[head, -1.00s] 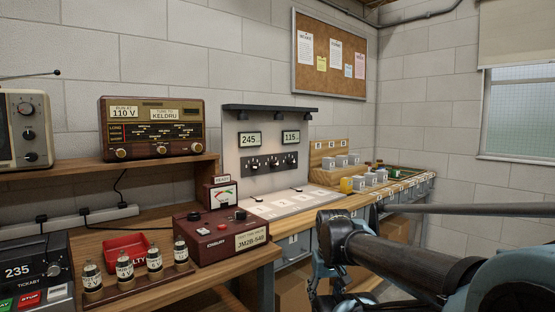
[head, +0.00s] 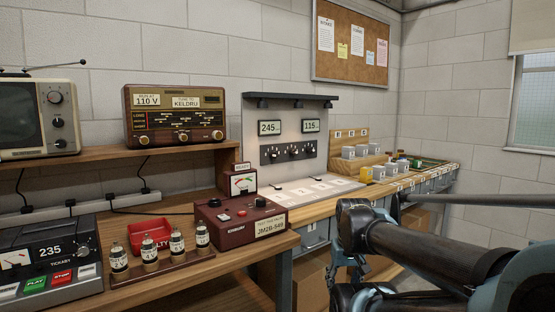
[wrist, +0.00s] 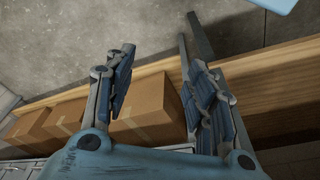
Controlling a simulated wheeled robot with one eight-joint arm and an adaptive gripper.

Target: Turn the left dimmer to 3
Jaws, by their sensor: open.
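The dimmer panel (head: 288,151) stands upright against the wall at the back of the bench in the head view. Two displays above read 245 and 115. In the head view my arm is at the lower right, well apart from the panel, and the fingertips are hard to make out.
A maroon tester (head: 240,219) and several valves in a rack (head: 160,262) stand on the near bench. A radio (head: 174,115) is on the shelf. Cardboard boxes (wrist: 146,104) lie below the bench. The pale board before the panel looks clear.

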